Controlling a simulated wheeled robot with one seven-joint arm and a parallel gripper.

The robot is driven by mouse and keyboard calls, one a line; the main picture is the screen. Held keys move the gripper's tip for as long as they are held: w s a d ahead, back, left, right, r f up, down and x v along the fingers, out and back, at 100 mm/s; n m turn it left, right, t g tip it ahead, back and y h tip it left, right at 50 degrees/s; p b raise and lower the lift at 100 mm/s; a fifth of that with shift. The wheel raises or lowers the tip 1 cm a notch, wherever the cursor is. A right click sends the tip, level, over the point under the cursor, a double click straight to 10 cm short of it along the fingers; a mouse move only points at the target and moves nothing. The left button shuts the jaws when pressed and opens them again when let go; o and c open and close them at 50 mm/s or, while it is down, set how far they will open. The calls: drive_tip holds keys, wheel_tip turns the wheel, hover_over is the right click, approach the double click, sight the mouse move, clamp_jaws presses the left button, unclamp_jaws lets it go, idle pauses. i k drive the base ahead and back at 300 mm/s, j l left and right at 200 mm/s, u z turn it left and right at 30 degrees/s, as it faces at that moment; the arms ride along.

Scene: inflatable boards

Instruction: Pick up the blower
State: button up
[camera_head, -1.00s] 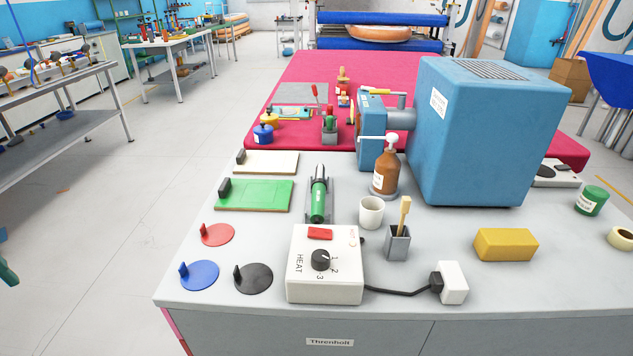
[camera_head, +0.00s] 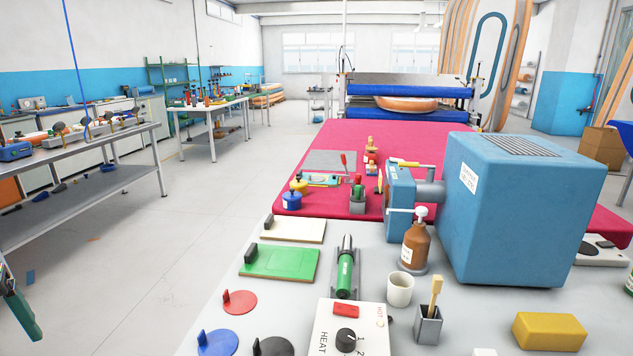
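The blower looks to be the slim green hand tool (camera_head: 345,274) with a dark nozzle. It lies in a grey cradle (camera_head: 334,284) on the grey worktop, nozzle pointing away from me. A white heat control box (camera_head: 324,329) with a black knob and a red switch stands just in front of it, cut off by the lower picture edge.
A green board (camera_head: 282,262) lies left of the cradle. A white cup (camera_head: 400,289), a brush holder (camera_head: 428,325) and a brown pump bottle (camera_head: 416,247) stand to its right. A large blue machine (camera_head: 515,215) fills the back right.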

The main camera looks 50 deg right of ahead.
sight(346, 258)
drive_tip(key=i+j+z, duration=0.1)
drive_tip(key=j+z, duration=0.15)
drive_tip(key=z, duration=0.25)
drive_tip(key=j+z, duration=0.25)
drive_tip(key=z, duration=0.2)
